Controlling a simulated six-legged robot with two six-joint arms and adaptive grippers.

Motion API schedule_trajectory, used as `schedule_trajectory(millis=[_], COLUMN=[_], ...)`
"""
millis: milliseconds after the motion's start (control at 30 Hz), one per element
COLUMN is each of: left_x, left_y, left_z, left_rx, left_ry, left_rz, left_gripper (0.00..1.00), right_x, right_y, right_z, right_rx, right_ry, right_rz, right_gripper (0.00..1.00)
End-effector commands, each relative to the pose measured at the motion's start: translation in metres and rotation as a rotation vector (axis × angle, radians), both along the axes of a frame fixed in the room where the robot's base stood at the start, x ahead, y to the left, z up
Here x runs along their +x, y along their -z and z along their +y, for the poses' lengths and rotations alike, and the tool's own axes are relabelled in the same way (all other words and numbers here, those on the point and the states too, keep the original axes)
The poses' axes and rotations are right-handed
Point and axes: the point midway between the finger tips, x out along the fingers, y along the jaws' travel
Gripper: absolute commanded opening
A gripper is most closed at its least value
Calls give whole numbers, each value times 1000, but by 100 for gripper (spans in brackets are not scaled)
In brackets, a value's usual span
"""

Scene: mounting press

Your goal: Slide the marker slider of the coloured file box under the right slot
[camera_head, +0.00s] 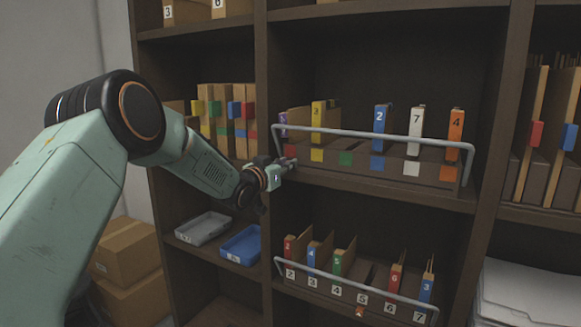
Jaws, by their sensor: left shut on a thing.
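The coloured file box (327,168) stands on the upper shelf. Its front has red, yellow, green, blue, white and orange squares. Several tabbed files stand in it: purple, yellow 3 (318,115), blue 2 (380,128), white 7 (415,130) and orange 4 (456,132). No file shows behind the green square (345,158). My left gripper (289,163) is at the box's lower left front, just below the red square, shut on what seems to be the marker slider. The fingers hide the slider. My right gripper is not in view.
A grey rail (375,136) runs across the box front above my gripper. A numbered file box (323,292) with a small orange marker (360,311) under 5 stands below. A grey tray (203,228) and a blue tray (241,244) lie lower left.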

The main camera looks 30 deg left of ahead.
Motion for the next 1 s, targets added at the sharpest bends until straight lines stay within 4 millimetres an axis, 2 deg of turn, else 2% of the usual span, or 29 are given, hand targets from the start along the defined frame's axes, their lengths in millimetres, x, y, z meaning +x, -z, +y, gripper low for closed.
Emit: schedule_trajectory(millis=[33,500,533,600,800,1000], left_x=[1,1,1,1,1,0], left_y=[-8,-8,-8,-8,-4,-2], left_z=[2,5,5,5,5,6], left_rx=[0,0,0,0,0,-1], left_ry=[-1,0,0,0,0,0], left_rz=[-17,-17,-17,-16,-8,-4], left_gripper=[0,0,21,27,43,43], right_x=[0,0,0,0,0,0], right_y=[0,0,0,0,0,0], right_z=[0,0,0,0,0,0], right_rx=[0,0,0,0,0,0], right_ry=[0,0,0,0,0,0], right_rz=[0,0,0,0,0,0], right_gripper=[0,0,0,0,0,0])
